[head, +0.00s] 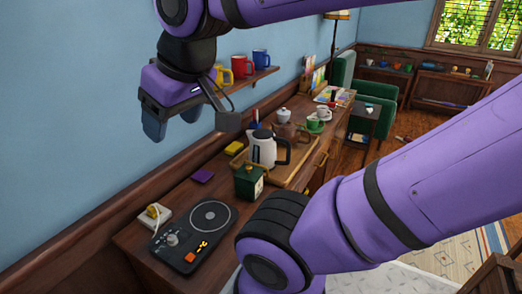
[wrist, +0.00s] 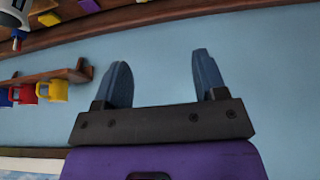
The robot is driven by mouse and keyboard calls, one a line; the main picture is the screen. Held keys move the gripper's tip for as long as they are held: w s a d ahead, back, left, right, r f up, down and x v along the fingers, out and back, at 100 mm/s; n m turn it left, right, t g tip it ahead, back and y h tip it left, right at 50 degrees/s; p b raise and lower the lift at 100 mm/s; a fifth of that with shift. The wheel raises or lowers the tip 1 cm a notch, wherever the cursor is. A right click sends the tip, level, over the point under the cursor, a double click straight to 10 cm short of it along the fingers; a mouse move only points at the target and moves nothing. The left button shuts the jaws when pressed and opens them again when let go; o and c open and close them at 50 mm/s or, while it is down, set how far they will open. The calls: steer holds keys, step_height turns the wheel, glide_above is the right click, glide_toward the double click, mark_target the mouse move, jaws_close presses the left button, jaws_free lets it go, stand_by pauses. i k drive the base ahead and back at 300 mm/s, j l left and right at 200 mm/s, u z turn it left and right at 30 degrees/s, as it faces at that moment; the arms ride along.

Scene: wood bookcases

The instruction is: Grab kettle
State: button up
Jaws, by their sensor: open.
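The kettle (head: 263,149) is white with a dark lid and a dark handle on its right side. It stands upright on the wooden sideboard, behind a dark green box. My gripper (head: 175,128) is open and empty. It hangs in the air near the blue wall, up and to the left of the kettle, well apart from it. In the wrist view my gripper (wrist: 166,75) shows two blue fingers spread apart with only wall between them. Part of a white and dark object, probably the kettle (wrist: 14,14), shows at the top left corner there.
The green box (head: 249,182) stands close in front of the kettle. A black hot plate (head: 195,235) lies at the sideboard's near end. A wall shelf (head: 250,77) with yellow, red and blue mugs is right of my gripper. Cups (head: 315,123) stand beyond the kettle.

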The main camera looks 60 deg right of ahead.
mark_target(263, 147)
steer(key=k, duration=0.2)
steer(key=k+z, duration=0.35)
steer(key=k+l+z, duration=0.1)
steer(key=z, duration=0.3)
steer(key=i+l+z, duration=0.3)
steer(key=l+z, duration=0.15)
steer(key=i+l+z, duration=0.45)
steer(key=i+l, duration=0.4)
steer(key=i, duration=0.15)
